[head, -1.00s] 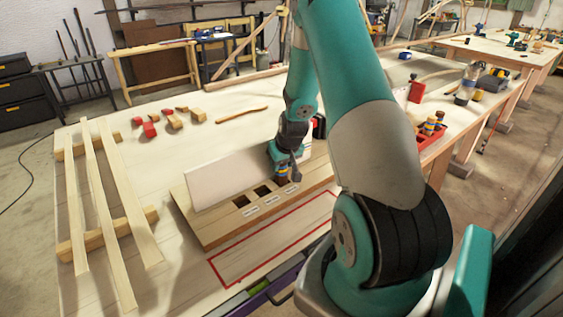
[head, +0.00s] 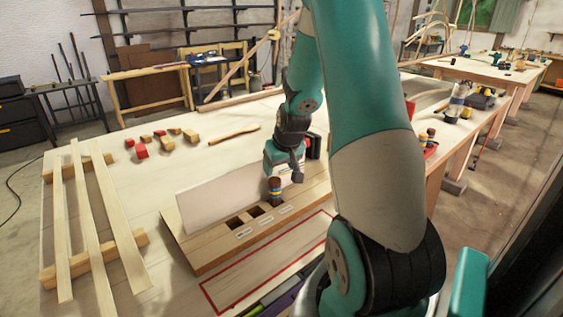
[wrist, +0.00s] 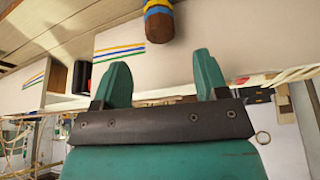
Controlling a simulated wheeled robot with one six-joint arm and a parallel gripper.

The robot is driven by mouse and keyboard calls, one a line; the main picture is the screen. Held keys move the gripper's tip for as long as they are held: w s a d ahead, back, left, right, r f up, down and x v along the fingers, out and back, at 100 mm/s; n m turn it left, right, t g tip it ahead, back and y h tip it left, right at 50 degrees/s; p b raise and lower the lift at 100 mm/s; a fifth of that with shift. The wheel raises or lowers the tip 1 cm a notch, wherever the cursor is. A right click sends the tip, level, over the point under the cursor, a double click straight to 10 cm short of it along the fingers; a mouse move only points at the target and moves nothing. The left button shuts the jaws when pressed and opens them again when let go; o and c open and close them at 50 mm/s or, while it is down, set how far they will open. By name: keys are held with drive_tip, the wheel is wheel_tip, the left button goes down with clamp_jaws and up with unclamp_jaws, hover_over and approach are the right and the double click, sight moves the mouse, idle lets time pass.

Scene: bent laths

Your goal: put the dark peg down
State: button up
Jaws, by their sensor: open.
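The dark peg (head: 275,191) is brown with blue and yellow bands. It stands upright at the right-hand place of the wooden board (head: 215,256), behind the rightmost label. How deep it sits in its hole I cannot tell. In the wrist view the peg (wrist: 162,26) shows at the top, beyond the fingertips and apart from them. My gripper (head: 287,172) is just above and behind the peg in the head view. In the wrist view my gripper (wrist: 161,70) has its two teal fingers wide apart with nothing between them.
Two square holes (head: 245,217) left of the peg are empty. A pale panel (head: 220,190) rises behind them. A red outline (head: 265,262) marks the table in front. Laths (head: 90,215) lie at left, small blocks (head: 160,140) behind. More pegs (head: 431,137) stand at right.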

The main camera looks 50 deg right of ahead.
drive_tip(key=a+r+n+y, duration=0.25)
drive_tip(key=a+r, duration=0.25)
drive_tip(key=a, duration=0.6)
drive_tip(key=a+r+n+y, duration=0.1)
drive_tip(key=a+r+n, duration=0.3)
drive_tip(key=a, duration=0.7)
drive_tip(key=s+a+r+n+g+y, duration=0.1)
drive_tip(key=s+a+r+n+g, duration=0.1)
drive_tip(key=s+a, duration=0.6)
drive_tip(key=s+a+r+n+g+y, duration=0.1)
drive_tip(key=s+a+r+n+g, duration=0.1)
drive_tip(key=s+a, duration=0.7)
drive_tip(key=shift+s+a+r+n+y, duration=0.35)
drive_tip(key=shift+a+r+n, duration=0.35)
drive_tip(key=shift+r+n, duration=0.2)
